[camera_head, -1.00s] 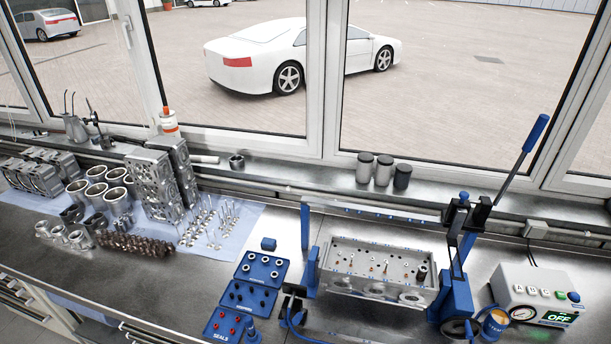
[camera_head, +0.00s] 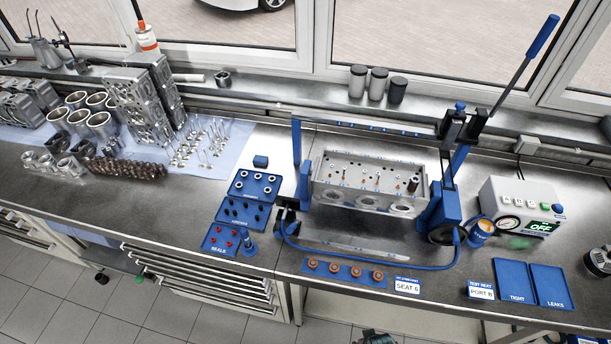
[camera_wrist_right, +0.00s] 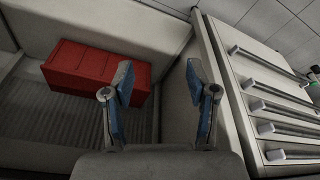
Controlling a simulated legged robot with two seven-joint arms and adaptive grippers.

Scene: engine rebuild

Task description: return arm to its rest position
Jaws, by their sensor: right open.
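My right gripper (camera_wrist_right: 158,78) is open in the right wrist view. Its two blue-padded fingers are spread with nothing between them. It hangs beside a drawer cabinet (camera_wrist_right: 222,90), and a red box (camera_wrist_right: 88,70) lies beyond its left finger. The right gripper cannot be made out clearly in the head view; a small dark greenish part (camera_head: 374,338) shows at the bottom edge, and I cannot tell what it is. My left gripper is in neither view.
The workbench carries a cylinder head (camera_head: 370,182) in a blue fixture with a raised lever (camera_head: 525,62). Blue parts trays (camera_head: 247,190), a control box (camera_head: 520,206) and blue TIGHT and LEAKS pads (camera_head: 532,284) surround it. Engine parts stand at left. The bench's front left is clear.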

